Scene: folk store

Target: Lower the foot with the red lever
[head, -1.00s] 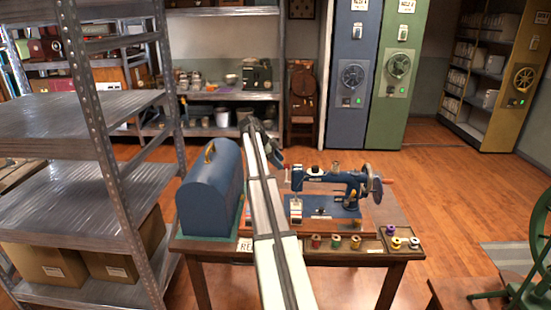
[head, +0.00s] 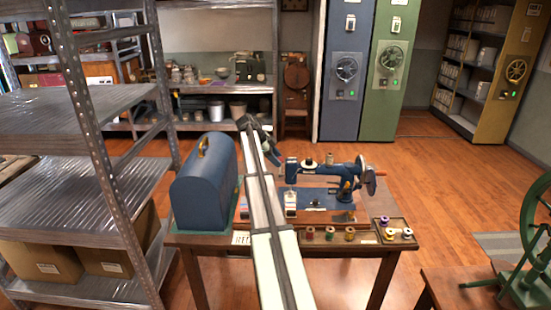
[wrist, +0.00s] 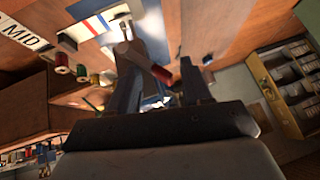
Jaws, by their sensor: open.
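A blue sewing machine (head: 335,172) stands on a wooden table, with its needle end at the left and its handwheel (head: 368,182) at the right. A small red handle shows beyond the handwheel. My arm reaches across the table, and my gripper (head: 272,154) is behind and left of the machine's needle end, partly hidden. In the wrist view my gripper (wrist: 160,68) is open. A short red cylinder-shaped piece (wrist: 187,73), perhaps the red lever, shows near the right finger; I cannot tell whether they touch. The presser foot is too small to make out.
A blue domed case (head: 205,190) stands at the table's left. Several thread spools (head: 330,234) line the front edge, with more in a small tray at the right. A metal shelf (head: 85,210) stands left of the table.

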